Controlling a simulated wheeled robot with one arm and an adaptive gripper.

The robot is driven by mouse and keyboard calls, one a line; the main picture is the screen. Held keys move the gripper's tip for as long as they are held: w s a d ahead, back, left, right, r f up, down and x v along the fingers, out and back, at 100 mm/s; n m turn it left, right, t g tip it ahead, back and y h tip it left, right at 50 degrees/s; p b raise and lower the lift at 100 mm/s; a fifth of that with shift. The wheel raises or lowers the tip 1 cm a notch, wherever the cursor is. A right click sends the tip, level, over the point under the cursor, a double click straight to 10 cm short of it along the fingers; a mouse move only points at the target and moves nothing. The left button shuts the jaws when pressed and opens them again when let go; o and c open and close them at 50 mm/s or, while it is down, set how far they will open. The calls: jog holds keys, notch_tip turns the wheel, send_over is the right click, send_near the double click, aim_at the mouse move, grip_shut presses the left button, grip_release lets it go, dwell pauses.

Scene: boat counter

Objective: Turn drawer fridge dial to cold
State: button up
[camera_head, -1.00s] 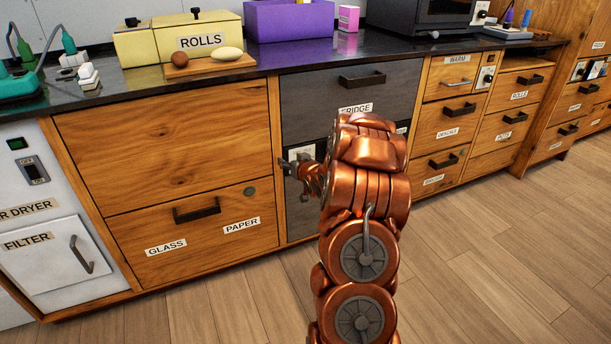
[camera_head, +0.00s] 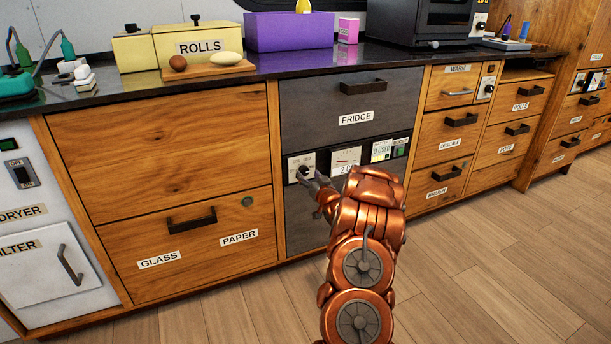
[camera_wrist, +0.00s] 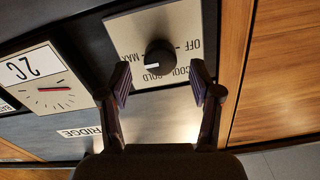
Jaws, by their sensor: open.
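The fridge dial is a round black knob (camera_wrist: 160,57) with a white pointer mark, on a pale plate (camera_wrist: 186,22) lettered OFF, COOL, COLD and MAX. The wrist view shows this lettering upside down. The white mark points to the lower left, near COLD; its exact setting is hard to tell. In the head view the dial plate (camera_head: 296,163) is on the dark FRIDGE drawer unit (camera_head: 318,112). My gripper (camera_wrist: 160,76) is open, with one finger either side of the knob in the picture and nothing held. In the head view my gripper (camera_head: 312,178) is just below the dial plate.
A gauge (camera_wrist: 45,80) with a red needle, reading 2C, is beside the dial. A wooden drawer (camera_head: 180,230) labelled GLASS and PAPER is to the left. The black counter (camera_head: 290,64) overhangs above. The wooden floor (camera_head: 460,280) in front is clear.

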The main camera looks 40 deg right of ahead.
aim_at(305, 172)
jog(key=shift+b+x, duration=0.3)
jog(key=shift+x, duration=1.2)
jog(key=shift+w, duration=0.1)
jog(key=shift+c, duration=0.2)
jog(key=c, duration=1.1)
